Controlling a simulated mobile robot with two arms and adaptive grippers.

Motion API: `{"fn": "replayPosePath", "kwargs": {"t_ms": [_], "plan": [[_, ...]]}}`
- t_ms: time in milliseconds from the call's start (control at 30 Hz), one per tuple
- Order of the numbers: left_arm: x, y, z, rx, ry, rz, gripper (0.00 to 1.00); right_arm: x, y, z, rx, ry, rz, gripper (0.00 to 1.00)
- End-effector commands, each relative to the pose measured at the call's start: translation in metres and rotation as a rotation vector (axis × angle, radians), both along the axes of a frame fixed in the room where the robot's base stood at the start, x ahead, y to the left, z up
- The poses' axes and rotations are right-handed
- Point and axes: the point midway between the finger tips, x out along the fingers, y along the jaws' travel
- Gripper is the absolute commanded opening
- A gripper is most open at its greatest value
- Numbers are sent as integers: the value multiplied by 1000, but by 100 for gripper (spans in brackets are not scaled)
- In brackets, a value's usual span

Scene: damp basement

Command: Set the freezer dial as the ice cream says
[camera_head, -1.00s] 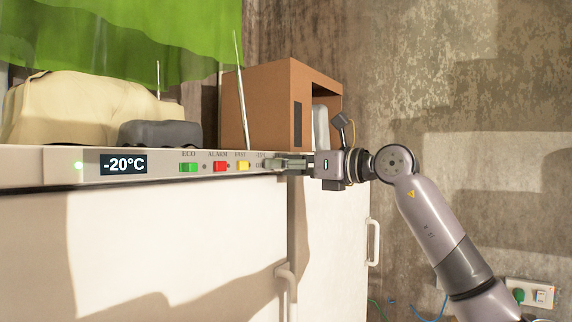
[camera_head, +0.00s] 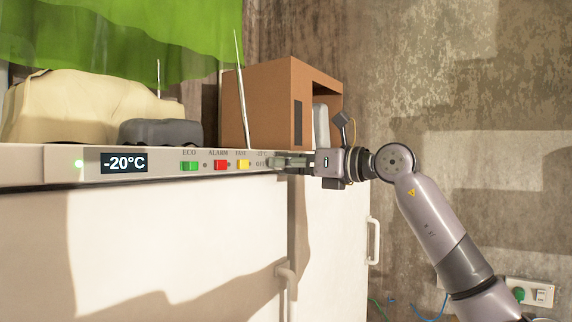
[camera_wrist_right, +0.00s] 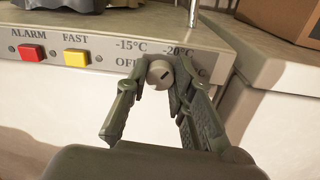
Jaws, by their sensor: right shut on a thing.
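The freezer dial (camera_wrist_right: 160,73) is a small round grey knob with a dark slot, on the front panel in the right wrist view. The slot lies slanted, its right end slightly higher. Labels -15°C, -20°C and OFF surround the knob; further print on the right is partly hidden. My right gripper (camera_wrist_right: 162,80) is shut on the knob, one finger on each side. In the head view my right gripper (camera_head: 279,163) reaches the panel's right end and hides the knob. The display (camera_head: 124,163) reads -20°C. No ice cream is in view. My left gripper is not in view.
The white freezer (camera_head: 150,240) has green, red and yellow buttons left of the dial. A brown open box (camera_head: 268,105), a thin metal rod and a pale lumpy bag (camera_head: 75,105) are above the panel. A second white cabinet (camera_head: 338,230) stands at the right.

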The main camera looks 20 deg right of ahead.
Motion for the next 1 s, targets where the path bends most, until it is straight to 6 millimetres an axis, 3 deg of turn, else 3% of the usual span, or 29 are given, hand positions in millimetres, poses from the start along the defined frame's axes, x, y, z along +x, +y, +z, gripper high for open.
{"fn": "replayPosePath", "kwargs": {"t_ms": [1000], "plan": [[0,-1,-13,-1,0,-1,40,1,-2,0,655,507,-2,0]]}}
